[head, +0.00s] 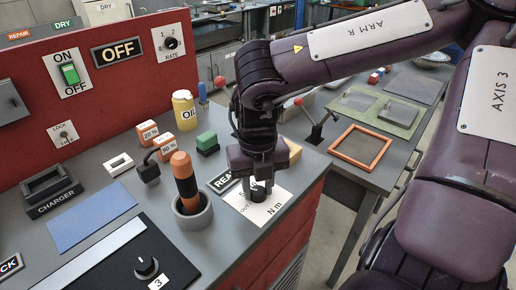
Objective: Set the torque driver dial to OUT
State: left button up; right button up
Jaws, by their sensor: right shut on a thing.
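My right gripper (259,192) points down over a white dial plate (268,215) on the grey bench. It is shut on the dark dial knob (258,195), which its fingers mostly hide. The plate shows "N m" at its front right and small print left of the knob that is too small and covered to read surely. I cannot tell where the dial points. An orange and black driver (184,180) stands upright in a grey round holder (192,217) left of the gripper. My left gripper is not in view.
A partly hidden label (222,182) starting "REA" lies beside the gripper. A green block (207,142), yellow oil container (184,110) and red-knobbed lever (310,122) stand behind. A black panel with a knob (146,266) is at front left. A blue mat (91,216) lies left.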

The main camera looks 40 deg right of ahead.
aim_at(257, 190)
jog(key=n, duration=0.6)
jog(key=shift+r, duration=0.1)
jog(key=n, duration=0.7)
jog(key=shift+n, duration=0.3)
dwell(0.3)
jog(key=o, duration=1)
notch_tip(257, 190, up, 8)
jog(key=shift+f, duration=0.15)
